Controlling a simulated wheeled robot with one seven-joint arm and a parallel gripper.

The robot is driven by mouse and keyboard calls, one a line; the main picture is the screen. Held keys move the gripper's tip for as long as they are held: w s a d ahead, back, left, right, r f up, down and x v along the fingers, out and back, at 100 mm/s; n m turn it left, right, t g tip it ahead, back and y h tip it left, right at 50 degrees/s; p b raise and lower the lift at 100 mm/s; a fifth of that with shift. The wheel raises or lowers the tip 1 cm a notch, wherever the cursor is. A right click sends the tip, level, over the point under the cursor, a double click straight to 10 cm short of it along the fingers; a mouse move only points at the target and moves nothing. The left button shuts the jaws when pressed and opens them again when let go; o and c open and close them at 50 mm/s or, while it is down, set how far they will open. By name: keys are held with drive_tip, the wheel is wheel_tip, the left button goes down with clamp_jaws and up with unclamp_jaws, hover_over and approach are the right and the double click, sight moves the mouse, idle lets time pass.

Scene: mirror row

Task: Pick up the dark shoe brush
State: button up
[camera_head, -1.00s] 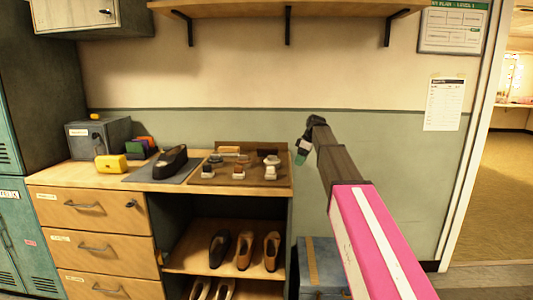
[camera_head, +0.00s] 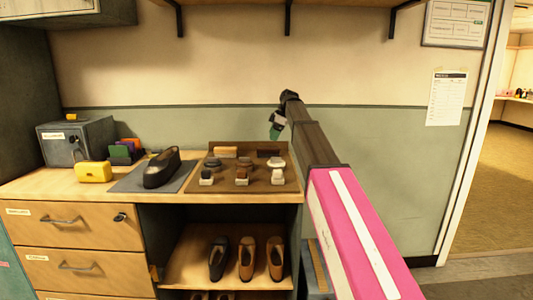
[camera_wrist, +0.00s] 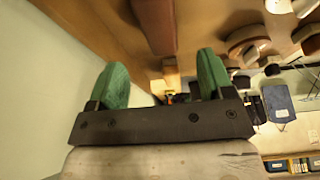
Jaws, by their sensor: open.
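The dark shoe brush appears to be the dark brown block (camera_head: 268,153) at the back right of the brown tray (camera_head: 222,182). A light tan block (camera_head: 224,152) lies beside it to the left. In the wrist view the dark block (camera_wrist: 155,24) is at the top, beyond and above the fingertips, not between them. My gripper (camera_head: 276,130) has green fingers and hangs above the tray's back right, near the wall. The wrist view shows the fingers (camera_wrist: 161,68) spread apart and empty. The brush's bristles cannot be made out.
Several small tins and jars (camera_head: 242,178) stand in front of the brush. A black shoe (camera_head: 161,168) rests on a grey mat (camera_head: 122,186) to the left, beside a yellow object (camera_head: 94,172) and a grey box (camera_head: 78,143). A wall shelf (camera_head: 340,3) hangs above.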

sight(269, 147)
drive_tip(key=shift+x, duration=3.9)
drive_tip(key=shift+d+f, duration=0.1)
drive_tip(key=shift+f, duration=0.2)
drive_tip(key=c, duration=1)
drive_tip(key=shift+c, duration=0.2)
